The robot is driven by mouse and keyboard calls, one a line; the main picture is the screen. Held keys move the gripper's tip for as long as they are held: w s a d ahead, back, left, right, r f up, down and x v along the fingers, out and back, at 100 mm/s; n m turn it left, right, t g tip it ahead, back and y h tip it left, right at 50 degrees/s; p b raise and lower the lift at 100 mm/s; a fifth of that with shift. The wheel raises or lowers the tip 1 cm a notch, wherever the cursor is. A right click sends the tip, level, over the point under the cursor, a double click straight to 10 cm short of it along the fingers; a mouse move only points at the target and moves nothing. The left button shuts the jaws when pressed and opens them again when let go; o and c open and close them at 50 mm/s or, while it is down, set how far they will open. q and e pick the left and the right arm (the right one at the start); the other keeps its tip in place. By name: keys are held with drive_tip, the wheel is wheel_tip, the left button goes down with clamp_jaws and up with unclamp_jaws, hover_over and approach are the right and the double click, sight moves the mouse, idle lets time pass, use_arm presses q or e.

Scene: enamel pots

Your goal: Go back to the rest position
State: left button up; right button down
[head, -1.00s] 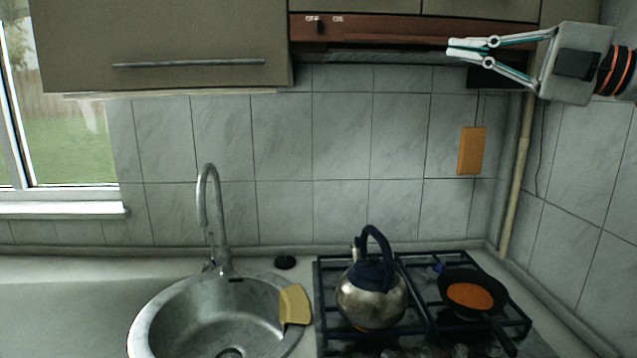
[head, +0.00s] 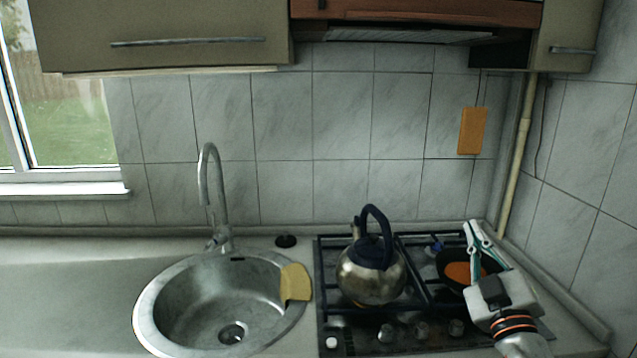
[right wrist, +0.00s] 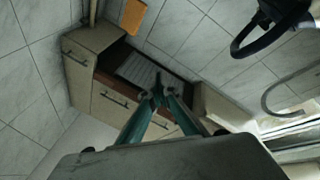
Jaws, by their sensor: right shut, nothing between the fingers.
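My right gripper (head: 480,242) is at the lower right of the head view, in front of the right part of the stove. It is shut and empty. Its fingers point up and away, and the hand covers part of a dark pan with orange contents (head: 458,272). In the right wrist view the fingertips (right wrist: 158,92) come together, with the range hood and cabinets behind them. My left gripper is not in view.
A metal kettle (head: 371,275) with a dark blue handle stands on the stove (head: 335,318), left of the right gripper. A sink (head: 152,325) with a tap (head: 221,200) and a yellow cloth-like piece (head: 296,283) is further left. The counter at far left (head: 70,290) is clear.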

drive_tip(key=s+d+f+m+g+h, duration=0.1)
drive_tip(key=s+d+f+g+h, duration=0.25)
drive_tip(key=f, duration=0.75)
drive_tip(key=s+d+f+m+g, duration=0.1)
drive_tip(key=s+d+f+g, duration=0.1)
drive_tip(key=s+f+g, duration=0.6)
drive_tip(key=s+f+n+g, duration=0.1)
drive_tip(key=s+f+g, duration=0.2)
drive_tip(key=s+f, duration=1.35)
drive_tip(key=w+a+f+m+t+y, duration=0.2)
drive_tip(key=a+f+y, duration=0.5)
drive_tip(key=a+f, duration=0.6)
drive_tip(key=shift+w+a+f+t, duration=0.15)
drive_tip(key=shift+w+a+t, duration=0.1)
drive_tip(key=shift+a+t, duration=0.6)
drive_tip(key=shift+a+y, duration=0.2)
drive_tip(key=shift+y, duration=0.05)
